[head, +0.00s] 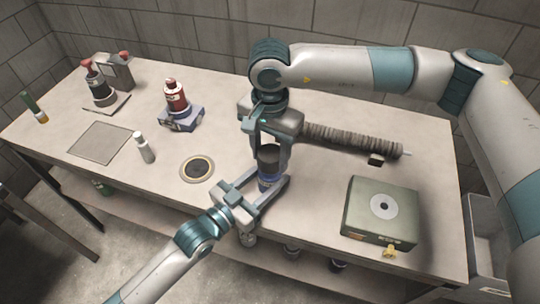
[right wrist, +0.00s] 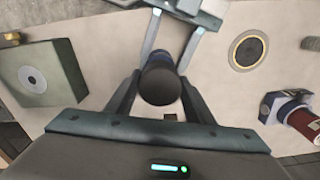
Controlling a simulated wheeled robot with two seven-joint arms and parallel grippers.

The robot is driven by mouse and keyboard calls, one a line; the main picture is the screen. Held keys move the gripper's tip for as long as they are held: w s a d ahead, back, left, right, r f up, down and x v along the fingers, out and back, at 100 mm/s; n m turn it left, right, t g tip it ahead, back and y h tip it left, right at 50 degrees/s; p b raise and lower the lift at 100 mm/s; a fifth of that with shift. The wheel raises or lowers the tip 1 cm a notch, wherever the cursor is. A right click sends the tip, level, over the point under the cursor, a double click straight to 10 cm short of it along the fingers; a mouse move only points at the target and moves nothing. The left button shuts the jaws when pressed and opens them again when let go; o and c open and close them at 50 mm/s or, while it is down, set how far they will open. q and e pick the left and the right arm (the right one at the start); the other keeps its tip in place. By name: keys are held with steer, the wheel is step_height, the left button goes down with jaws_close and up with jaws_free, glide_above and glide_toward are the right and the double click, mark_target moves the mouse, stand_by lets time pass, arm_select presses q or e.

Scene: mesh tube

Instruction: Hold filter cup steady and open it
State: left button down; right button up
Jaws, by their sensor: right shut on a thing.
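The filter cup (head: 268,180) stands upright near the front edge of the table, with a dark cap (head: 268,155) on a blue lower body. My right gripper (head: 270,147) comes down from above and is shut on the cap; in the right wrist view the round cap (right wrist: 160,84) sits between its two dark fingers. The fingers hide part of the cup.
A ringed disc (head: 197,169) lies left of the cup, with a white bottle (head: 144,147) beyond it. A red bottle on a blue-grey base (head: 178,108) stands behind. A ribbed tube (head: 350,140) lies behind right. A green-grey box (head: 380,212) is at the right.

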mark_target(270, 153)
steer(key=shift+r, duration=0.15)
stand_by(0.3)
steer(key=shift+r, duration=2)
arm_select(q)
steer(key=c, duration=0.8)
jaws_free()
steer(key=shift+c, duration=0.2)
steer(key=shift+s+a, duration=0.1)
steer(key=b+v, duration=0.2)
steer(key=v, duration=0.8)
steer(key=shift+s+a+f, duration=0.1)
steer(key=shift+s, duration=0.05)
arm_select(e)
step_height(270, 153, down, 2)
arm_select(q)
steer(key=shift+s+a, duration=0.45)
steer(key=shift+s, duration=0.05)
